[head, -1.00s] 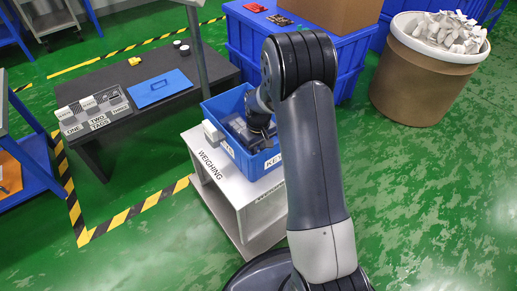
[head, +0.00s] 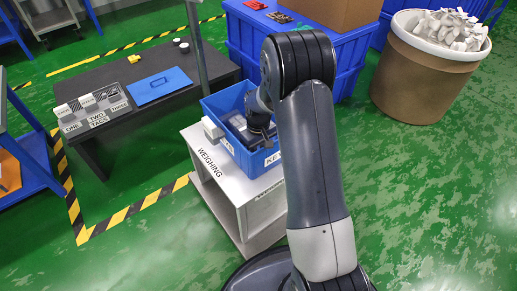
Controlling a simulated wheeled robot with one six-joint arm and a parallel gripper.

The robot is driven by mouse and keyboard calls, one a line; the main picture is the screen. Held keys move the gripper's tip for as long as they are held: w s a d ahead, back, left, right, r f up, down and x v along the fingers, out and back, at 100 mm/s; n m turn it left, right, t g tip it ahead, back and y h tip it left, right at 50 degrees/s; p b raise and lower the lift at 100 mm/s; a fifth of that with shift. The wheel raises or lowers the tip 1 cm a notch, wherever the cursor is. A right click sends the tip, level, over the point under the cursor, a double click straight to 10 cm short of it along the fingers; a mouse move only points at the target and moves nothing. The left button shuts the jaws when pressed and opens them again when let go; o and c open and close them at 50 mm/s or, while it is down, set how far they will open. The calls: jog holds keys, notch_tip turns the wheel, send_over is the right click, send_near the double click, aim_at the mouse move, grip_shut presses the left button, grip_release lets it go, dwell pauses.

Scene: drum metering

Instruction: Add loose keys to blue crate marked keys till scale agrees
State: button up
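The blue crate (head: 232,149) with a white label, partly readable as "KE", stands on the white weighing stand (head: 222,179). A small pale box (head: 212,130), perhaps the scale's display, sits at the crate's left side; no reading is legible. Dark grey shapes show inside the crate, and I cannot tell which are its contents and which are gripper parts. My gripper (head: 258,130) reaches down into the crate; its fingertips are not clear. A tan drum (head: 425,82) with a white rim, at the upper right, is heaped with pale loose pieces (head: 450,29).
A dark table (head: 110,142) at left holds a blue clipboard-like panel (head: 158,86), a grey block labelled ONE, TWO, THREE (head: 95,112) and a yellow item (head: 134,59). A large blue container (head: 300,60) stands behind the crate. Green floor is clear at right.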

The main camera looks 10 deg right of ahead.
jog(key=o, duration=1)
jog(key=shift+o, duration=0.2)
notch_tip(320, 180, up, 11)
jog(key=p, duration=0.3)
jog(key=shift+f, duration=0.1)
notch_tip(320, 180, down, 11)
jog(key=b, duration=0.3)
jog(key=shift+r, duration=0.35)
